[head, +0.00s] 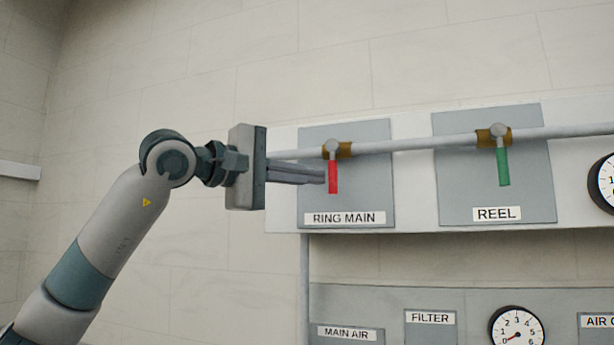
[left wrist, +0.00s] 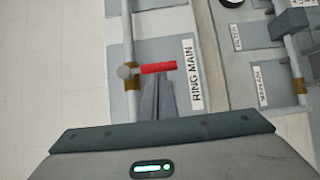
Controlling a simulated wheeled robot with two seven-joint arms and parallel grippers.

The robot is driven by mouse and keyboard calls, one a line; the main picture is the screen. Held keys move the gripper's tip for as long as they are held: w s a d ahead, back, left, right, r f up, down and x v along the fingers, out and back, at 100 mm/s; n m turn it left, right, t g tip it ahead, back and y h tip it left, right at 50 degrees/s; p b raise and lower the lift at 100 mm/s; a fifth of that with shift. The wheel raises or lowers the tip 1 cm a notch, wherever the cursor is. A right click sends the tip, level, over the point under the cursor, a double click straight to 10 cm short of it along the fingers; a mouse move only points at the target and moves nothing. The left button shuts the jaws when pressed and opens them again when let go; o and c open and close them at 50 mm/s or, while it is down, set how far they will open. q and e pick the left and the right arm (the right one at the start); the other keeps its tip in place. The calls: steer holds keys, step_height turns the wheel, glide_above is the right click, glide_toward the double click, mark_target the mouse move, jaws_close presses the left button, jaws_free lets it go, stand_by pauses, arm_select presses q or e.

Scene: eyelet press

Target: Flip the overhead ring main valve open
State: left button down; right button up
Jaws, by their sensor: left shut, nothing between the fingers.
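The ring main valve has a red lever (head: 333,177) that hangs straight down from a brass body (head: 337,150) on the overhead pipe, across the pipe's line. A plate labelled RING MAIN (head: 345,218) is behind it. My left gripper (head: 322,177) is shut and empty, with its fingertips at the left side of the red lever. In the left wrist view the fingers (left wrist: 157,100) reach up to the red lever (left wrist: 158,67). They look touching or very close; I cannot tell which. My right gripper is in neither view.
A second valve with a green lever (head: 503,167), also hanging down, is to the right above the REEL label (head: 497,214). The grey pipe (head: 420,143) runs along the panel. Gauges (head: 517,327) and lower panels are below.

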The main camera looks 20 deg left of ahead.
arm_select(q)
steer(key=shift+d+f+n+b, duration=0.15)
steer(key=shift+n+b, duration=0.15)
steer(key=shift+b, duration=0.35)
steer(key=shift+b, duration=0.35)
